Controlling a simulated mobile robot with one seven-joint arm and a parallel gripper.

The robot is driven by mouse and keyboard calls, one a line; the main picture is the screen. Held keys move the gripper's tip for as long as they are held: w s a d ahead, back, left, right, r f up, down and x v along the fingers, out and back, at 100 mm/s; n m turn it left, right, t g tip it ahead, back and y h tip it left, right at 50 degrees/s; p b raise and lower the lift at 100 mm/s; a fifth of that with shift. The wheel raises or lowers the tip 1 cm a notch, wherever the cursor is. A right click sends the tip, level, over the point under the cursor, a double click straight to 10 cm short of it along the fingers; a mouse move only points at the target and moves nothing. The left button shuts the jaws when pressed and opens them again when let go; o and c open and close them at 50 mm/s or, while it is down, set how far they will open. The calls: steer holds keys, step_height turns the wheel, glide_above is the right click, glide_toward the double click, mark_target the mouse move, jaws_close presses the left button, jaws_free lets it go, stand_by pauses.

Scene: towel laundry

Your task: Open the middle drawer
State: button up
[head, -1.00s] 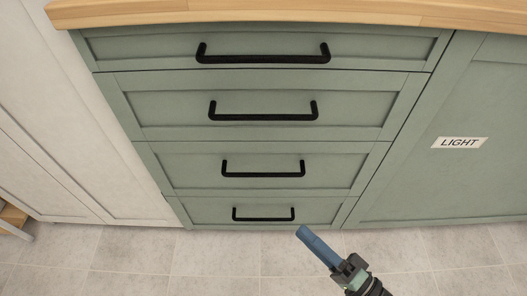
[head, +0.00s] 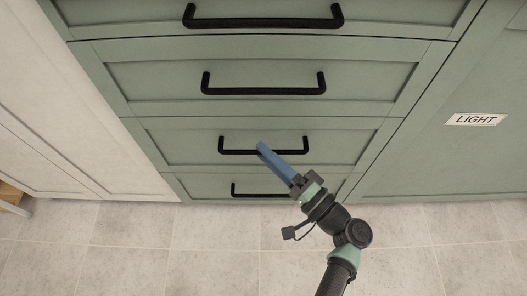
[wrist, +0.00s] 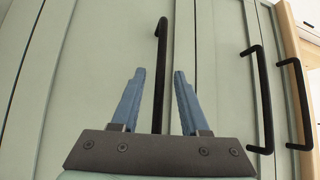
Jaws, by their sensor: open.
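The green cabinet has a stack of several drawers, all shut, each with a black bar handle. My gripper (head: 262,147) has its blue fingers at the third drawer (head: 185,148) from the top, with the tips by the middle of its handle (head: 230,151). In the wrist view the jaws (wrist: 160,72) are open, and that handle (wrist: 161,42) runs through the gap between the fingers, touching neither visibly. How deep it sits between them I cannot tell. The second drawer's handle (head: 263,90) is above; the bottom handle (head: 245,194) is partly hidden by my gripper.
The top drawer's handle (head: 263,22) is higher up. A green door labelled LIGHT (head: 477,119) is to the right and a white cabinet front (head: 70,120) to the left. The wooden worktop (wrist: 302,50) shows in the wrist view. The tiled floor (head: 130,250) in front is clear.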

steer(key=shift+w+a+r, duration=0.1)
steer(key=shift+w+a, duration=0.4)
steer(key=shift+a, duration=0.05)
jaws_close()
stand_by(1.1)
